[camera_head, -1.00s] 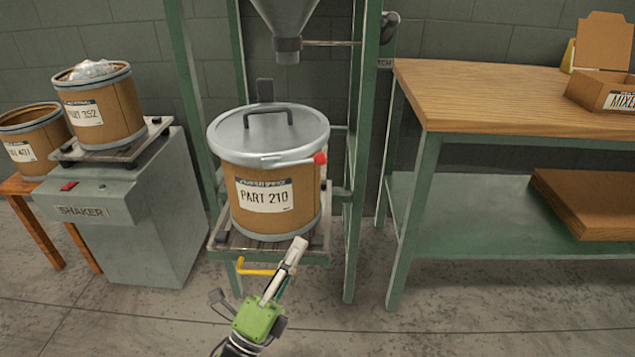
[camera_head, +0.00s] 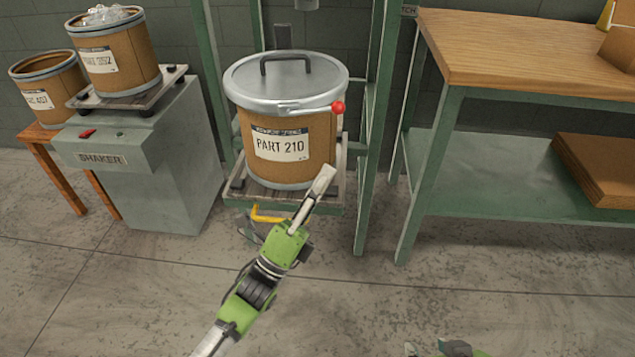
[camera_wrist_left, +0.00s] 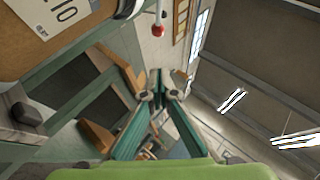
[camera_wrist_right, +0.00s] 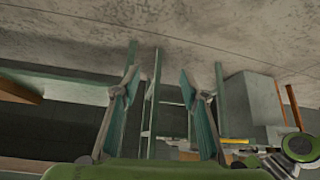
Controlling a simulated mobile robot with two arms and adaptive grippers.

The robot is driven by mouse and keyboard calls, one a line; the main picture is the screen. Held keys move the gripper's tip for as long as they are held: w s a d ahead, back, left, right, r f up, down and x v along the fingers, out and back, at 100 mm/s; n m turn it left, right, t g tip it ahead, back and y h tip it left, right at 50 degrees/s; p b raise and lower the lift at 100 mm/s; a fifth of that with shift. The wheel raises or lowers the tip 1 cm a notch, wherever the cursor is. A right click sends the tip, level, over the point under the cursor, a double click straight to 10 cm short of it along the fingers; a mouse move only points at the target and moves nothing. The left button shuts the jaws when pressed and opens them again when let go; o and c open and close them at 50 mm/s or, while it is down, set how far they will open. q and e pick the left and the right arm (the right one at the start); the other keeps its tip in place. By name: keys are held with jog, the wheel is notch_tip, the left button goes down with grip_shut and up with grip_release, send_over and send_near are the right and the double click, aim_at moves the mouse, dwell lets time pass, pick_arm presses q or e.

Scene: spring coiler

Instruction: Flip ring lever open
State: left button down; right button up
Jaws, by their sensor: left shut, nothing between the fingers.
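The ring lever (camera_head: 305,109) is a pale metal bar with a red ball knob (camera_head: 338,107) on the front right of the lid ring of the PART 210 drum (camera_head: 255,162). It lies against the ring. My left gripper (camera_head: 326,172) is shut and empty, below the knob at the drum's lower right front. The left wrist view shows the knob (camera_wrist_left: 158,30) ahead of the left fingers (camera_wrist_left: 158,90), apart from them. My right gripper (camera_wrist_right: 160,85) is open and empty in the right wrist view; only a bit of my right arm shows at the head view's bottom edge.
The drum stands on a platform (camera_head: 237,187) in a green frame (camera_head: 372,150), with a yellow handle (camera_head: 268,215) below. A shaker (camera_head: 160,165) with a filled drum (camera_head: 118,58) stands left. A wooden-topped bench (camera_head: 520,45) stands right. The floor in front is clear.

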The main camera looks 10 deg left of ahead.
aim_at(316, 110)
pick_arm(q)
jog(key=w+d+r, duration=0.1)
jog(key=w+r, duration=0.5)
jog(key=shift+d+r, duration=0.15)
jog(key=shift+r, duration=0.05)
pick_arm(e)
jog(key=shift+w+a+r+t, duration=0.2)
jog(key=shift+w+r+t, duration=0.1)
jog(key=shift+w, duration=0.2)
jog(key=shift+w+a+r+t, duration=0.2)
jog(key=shift+w+r, duration=0.05)
jog(key=shift+w, duration=0.25)
jog(key=shift+f, duration=0.1)
